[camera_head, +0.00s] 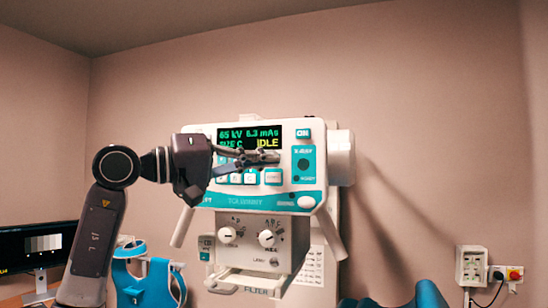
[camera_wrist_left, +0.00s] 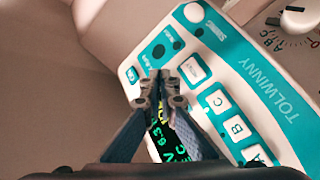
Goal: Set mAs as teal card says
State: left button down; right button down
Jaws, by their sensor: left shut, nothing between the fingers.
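The white and teal X-ray unit (camera_head: 340,150) faces me. Its dark display (camera_head: 248,132) reads 65 kV, 6.3 mAs and IDLE, with a partly covered size line that seems to end in C. My left gripper (camera_head: 277,158) is shut and empty, held in front of the panel just below the display and covering part of it. In the left wrist view, the closed fingertips (camera_wrist_left: 160,76) lie over the panel (camera_wrist_left: 262,75) near the white buttons (camera_wrist_left: 220,101), including B and C. I cannot tell whether they touch it. I see no teal card. My right gripper is not in view.
Below the panel is a collimator box (camera_head: 252,240) with two knobs and a filter tray (camera_head: 243,283). A monitor (camera_head: 40,246) stands at lower left, beside a teal apparatus (camera_head: 145,280). The wall above is bare.

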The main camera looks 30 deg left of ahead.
pick_arm(q)
jog(key=shift+w+a+p, duration=0.1)
jog(key=shift+w+p, duration=0.2)
jog(key=shift+w, duration=0.1)
dwell(0.7)
dwell(0.3)
jog(key=shift+s+d, duration=0.2)
jog(key=shift+s, duration=0.65)
jog(key=shift+b, duration=0.3)
jog(key=s, duration=0.2)
jog(key=s+d+b, duration=0.1)
jog(key=s, duration=0.1)
jog(key=shift+s+d, duration=0.1)
jog(key=shift+s, duration=0.3)
